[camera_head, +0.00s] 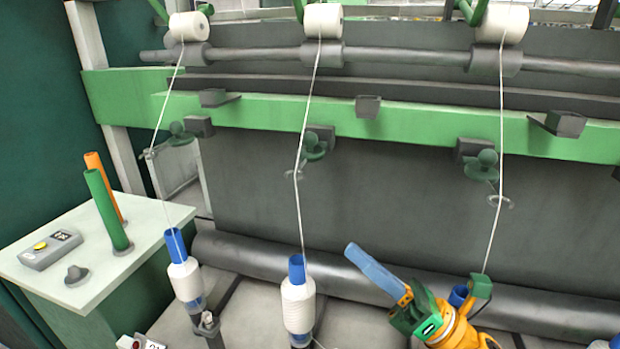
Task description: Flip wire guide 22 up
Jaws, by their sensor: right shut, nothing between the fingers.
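Wire guides with round dark green knobs and thin wire loops hang below the green rail: a left one (180,136), a middle one (314,148) and a right one (484,166). No number is readable, so I cannot tell which is 22. A white thread runs down past each loop. My right gripper (354,254), with long blue fingers and an orange and green body, is shut and empty at lower centre-right. It points up and left, below and between the middle and right guides, apart from both in the picture. My left gripper is out of view.
White rolls hang on top, such as the middle roll (323,20). White bobbins on blue tubes stand below, a left one (186,280) and a middle one (298,304). A pale table (110,285) at left carries a green tube, an orange tube and a button box. A dark roller lies behind.

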